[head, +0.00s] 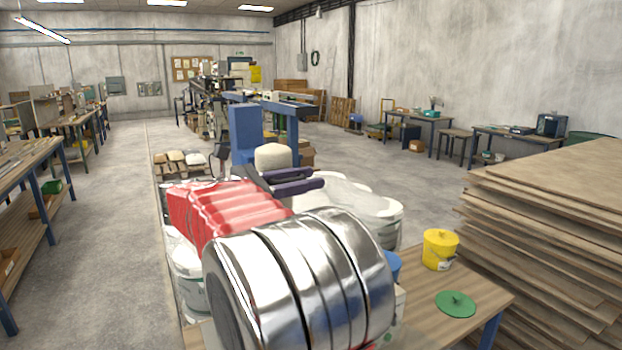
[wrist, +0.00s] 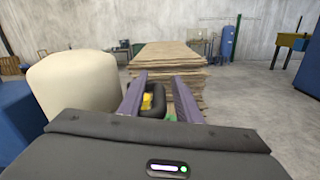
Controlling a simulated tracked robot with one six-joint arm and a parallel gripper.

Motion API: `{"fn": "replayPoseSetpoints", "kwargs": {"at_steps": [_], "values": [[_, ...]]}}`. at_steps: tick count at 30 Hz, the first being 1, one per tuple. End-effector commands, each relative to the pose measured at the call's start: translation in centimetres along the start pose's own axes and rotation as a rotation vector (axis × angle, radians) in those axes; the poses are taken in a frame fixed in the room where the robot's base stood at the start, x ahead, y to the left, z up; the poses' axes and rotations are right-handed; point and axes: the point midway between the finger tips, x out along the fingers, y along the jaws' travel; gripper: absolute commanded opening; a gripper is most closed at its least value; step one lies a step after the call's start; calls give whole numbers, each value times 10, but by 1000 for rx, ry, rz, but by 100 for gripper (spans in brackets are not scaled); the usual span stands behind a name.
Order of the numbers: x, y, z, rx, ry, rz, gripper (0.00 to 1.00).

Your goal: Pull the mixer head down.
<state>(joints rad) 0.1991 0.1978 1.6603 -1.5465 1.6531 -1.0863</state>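A beige rounded block (head: 272,157) stands by blue upright parts (head: 245,130), just behind my gripper in the head view; I cannot tell for certain whether they are the mixer. The beige block (wrist: 72,85) fills the left of the wrist view, beside my fingers. My gripper (head: 318,181) has purple fingers pointing right, and they are apart in the wrist view (wrist: 156,82). A thick black loop (wrist: 150,113) shows between the fingers there, with something yellow visible through it. I cannot tell whether the fingers touch the loop. Its lower part is hidden by the gripper body.
A low wooden table (head: 420,302) carries a yellow bucket (head: 440,249) and a green disc (head: 455,304). A tall stack of boards (head: 555,235) stands at the right. The left aisle floor (head: 110,250) is clear.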

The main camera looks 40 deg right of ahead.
Motion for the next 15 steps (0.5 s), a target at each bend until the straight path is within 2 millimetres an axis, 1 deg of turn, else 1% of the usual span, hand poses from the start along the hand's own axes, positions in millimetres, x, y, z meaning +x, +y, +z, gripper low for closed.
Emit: {"fn": "replayPoseSetpoints", "kwargs": {"at_steps": [1, 5, 13, 14, 15], "values": [[5, -1, 0, 0, 0, -2, 31], [12, 0, 0, 0, 0, -1, 31], [13, 0, 0, 0, 0, 0, 31], [13, 0, 0, 0, 0, 0, 30], [13, 0, 0, 0, 0, -1, 27]]}}
